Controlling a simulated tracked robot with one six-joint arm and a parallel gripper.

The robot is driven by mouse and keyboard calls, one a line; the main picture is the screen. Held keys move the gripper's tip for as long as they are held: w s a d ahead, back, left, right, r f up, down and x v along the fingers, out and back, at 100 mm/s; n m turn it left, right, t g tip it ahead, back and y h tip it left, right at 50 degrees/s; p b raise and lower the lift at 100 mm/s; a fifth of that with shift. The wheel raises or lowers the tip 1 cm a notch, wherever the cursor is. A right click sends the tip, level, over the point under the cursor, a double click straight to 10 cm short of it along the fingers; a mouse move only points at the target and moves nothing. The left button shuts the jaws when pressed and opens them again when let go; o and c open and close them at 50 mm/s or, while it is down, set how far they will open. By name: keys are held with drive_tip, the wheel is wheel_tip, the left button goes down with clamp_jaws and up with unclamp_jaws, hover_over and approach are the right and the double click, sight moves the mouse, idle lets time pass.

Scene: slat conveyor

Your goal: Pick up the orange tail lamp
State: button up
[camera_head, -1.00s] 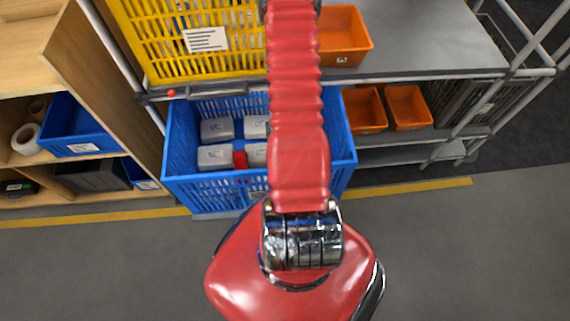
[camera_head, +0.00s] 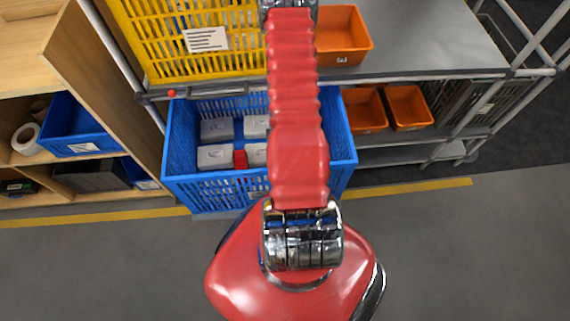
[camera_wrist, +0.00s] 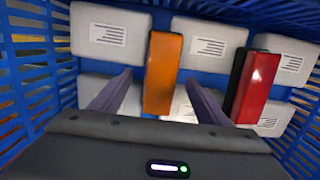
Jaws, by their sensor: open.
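The orange tail lamp (camera_wrist: 163,74) is in the wrist view, inside the blue crate, lying across the white boxes. My gripper (camera_wrist: 163,90) is open, with one dark finger on each side of the lamp's lower part; I cannot tell whether either finger touches it. The near end of the lamp is close to the gripper body. In the head view the blue crate (camera_head: 177,150) stands in front of the shelf, and my arm hides the orange lamp and the gripper.
A red lamp (camera_wrist: 254,85) lies to the right of the orange one, beside the right finger. Several labelled white boxes (camera_wrist: 110,32) fill the crate floor. The slatted blue crate walls (camera_wrist: 38,60) rise close on both sides. A yellow crate (camera_head: 160,62) stands above on the shelf.

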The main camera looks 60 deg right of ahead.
drive_tip(key=shift+a+f, duration=0.15)
drive_tip(key=shift+f, duration=1.7)
drive_tip(key=shift+c, duration=0.4)
drive_tip(key=c, duration=1.2)
